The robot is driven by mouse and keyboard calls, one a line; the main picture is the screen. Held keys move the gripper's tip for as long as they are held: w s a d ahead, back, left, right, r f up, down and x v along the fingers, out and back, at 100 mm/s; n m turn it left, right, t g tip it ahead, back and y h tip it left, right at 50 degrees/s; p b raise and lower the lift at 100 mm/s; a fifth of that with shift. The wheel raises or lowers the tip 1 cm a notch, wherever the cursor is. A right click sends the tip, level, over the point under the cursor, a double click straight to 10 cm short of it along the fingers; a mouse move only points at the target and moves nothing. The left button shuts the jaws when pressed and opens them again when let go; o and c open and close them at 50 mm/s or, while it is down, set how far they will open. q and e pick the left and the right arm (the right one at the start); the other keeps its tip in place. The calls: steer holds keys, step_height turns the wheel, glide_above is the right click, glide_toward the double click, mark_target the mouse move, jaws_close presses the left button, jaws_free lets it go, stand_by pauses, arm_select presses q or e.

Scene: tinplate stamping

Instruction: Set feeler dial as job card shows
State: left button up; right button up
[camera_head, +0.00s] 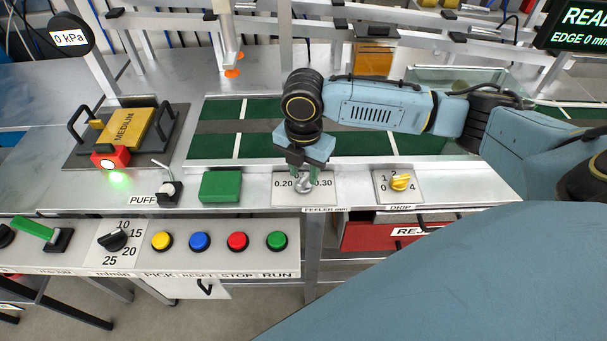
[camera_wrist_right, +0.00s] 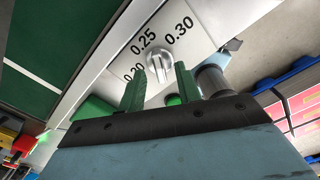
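The feeler dial (camera_head: 305,184) is a small silver knob on a white plate marked 0.20 and 0.30 in the head view. In the right wrist view the dial (camera_wrist_right: 160,66) also shows its 0.25 mark; I cannot tell exactly which mark the knob points to. My right gripper (camera_head: 304,174) points down at the dial. Its two green fingers (camera_wrist_right: 159,86) are apart, one on each side of the knob in the wrist view; I cannot tell if they touch it. A yellow block labelled MEDIUM (camera_head: 125,127) lies at the left. I see no separate job card. My left gripper is not in view.
A yellow drip dial (camera_head: 400,182) is right of the feeler dial, and a green block (camera_head: 220,187) is left of it. A speed dial (camera_head: 113,240) and coloured buttons (camera_head: 199,241) line the lower front panel. A red reject bin (camera_head: 380,236) is below.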

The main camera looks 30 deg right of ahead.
steer(key=shift+f, duration=0.85)
steer(key=shift+c, duration=0.4)
jaws_close()
steer(key=shift+r+p, duration=0.15)
steer(key=shift+p, duration=0.25)
steer(key=m+p, duration=0.6)
steer(key=p, duration=0.4)
steer(key=shift+r+p, duration=0.15)
steer(key=shift+p, duration=0.2)
steer(key=shift+f+m+p, duration=0.2)
steer(key=shift+m+p, duration=0.85)
steer(key=shift+m, duration=0.05)
steer(key=shift+o, duration=0.4)
jaws_free()
